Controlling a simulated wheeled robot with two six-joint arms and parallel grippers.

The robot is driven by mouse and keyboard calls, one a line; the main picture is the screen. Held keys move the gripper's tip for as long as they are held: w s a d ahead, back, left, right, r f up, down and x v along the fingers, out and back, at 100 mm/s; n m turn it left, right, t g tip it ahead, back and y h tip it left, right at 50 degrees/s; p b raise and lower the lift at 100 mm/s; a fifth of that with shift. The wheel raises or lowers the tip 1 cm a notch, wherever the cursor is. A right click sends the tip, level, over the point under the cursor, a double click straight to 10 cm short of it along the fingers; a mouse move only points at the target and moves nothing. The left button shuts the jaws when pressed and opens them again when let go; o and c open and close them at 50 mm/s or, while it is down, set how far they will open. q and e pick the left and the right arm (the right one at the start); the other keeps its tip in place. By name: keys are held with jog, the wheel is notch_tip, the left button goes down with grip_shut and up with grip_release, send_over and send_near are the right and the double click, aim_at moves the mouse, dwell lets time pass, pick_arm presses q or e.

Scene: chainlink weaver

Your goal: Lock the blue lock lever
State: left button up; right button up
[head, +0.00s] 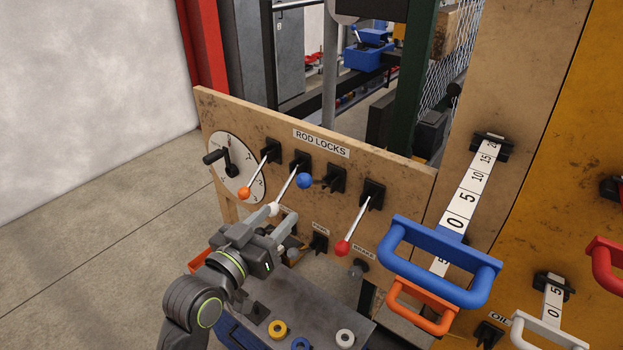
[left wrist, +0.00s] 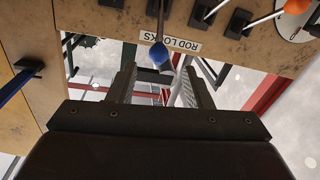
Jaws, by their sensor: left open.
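The blue lock lever shows as a round blue knob (head: 305,181) on the wooden panel, below the ROD LOCKS label. Its dark mount (head: 335,178) is to the right of the knob. Its rod looks short from here, unlike the orange, white and red levers, which slant down. My left gripper (head: 277,222) is open and empty, below and to the left of the blue knob. In the left wrist view the blue knob (left wrist: 160,54) appears centred between the two spread fingers, just beyond their tips. I see no contact. My right gripper is not in view.
The white-knobbed lever (head: 273,209) overlaps my left fingertips in the picture. The orange knob (head: 244,193) is to its left. The red knob (head: 342,247) and a big blue handle (head: 440,262) are to the right. A grey table (head: 320,318) holds several rings.

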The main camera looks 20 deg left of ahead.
aim_at(310, 182)
pick_arm(q)
jog(key=p+x, duration=0.3)
jog(key=x, duration=1)
jog(key=shift+d, duration=0.15)
grip_shut()
